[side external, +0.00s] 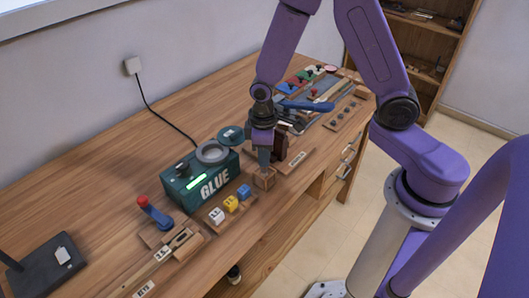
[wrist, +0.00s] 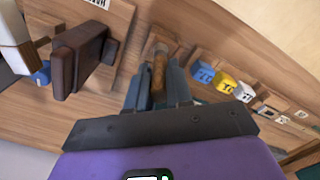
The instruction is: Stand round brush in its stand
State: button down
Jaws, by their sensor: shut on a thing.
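My gripper (side external: 265,158) points down over a small wooden block (side external: 264,179) near the front of the bench, right of the glue machine. In the wrist view my gripper (wrist: 158,92) is shut on a brown, rod-like thing (wrist: 159,72), which looks like the round brush's handle. Its far end reaches the wooden block, which looks like the stand and shows in the wrist view (wrist: 150,46). The fingers hide much of the brush in the side view. I cannot tell how deep the brush sits in the block or whether it touches its bottom.
The green glue machine (side external: 200,183) stands close on the left. Blue, yellow and white cubes (side external: 230,203) sit in a row beside the block. A dark brown piece (wrist: 80,60) stands close by on the other side. Bare bench lies at the back left.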

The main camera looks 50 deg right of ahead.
jog(key=shift+f, duration=0.65)
dwell(0.8)
jog(key=c, duration=0.5)
grip_release()
jog(key=shift+c, duration=0.2)
jog(key=shift+r, duration=3.55)
jog(key=s+d+r+n, duration=0.1)
jog(key=s+r, duration=0.3)
jog(key=s, duration=0.6)
jog(key=s+d+r+n, duration=0.1)
jog(key=s+r+n, duration=0.3)
jog(key=s, duration=0.6)
jog(key=shift+s+d+r+y, duration=0.3)
jog(key=shift+s+r, duration=0.1)
jog(key=shift+r, duration=0.4)
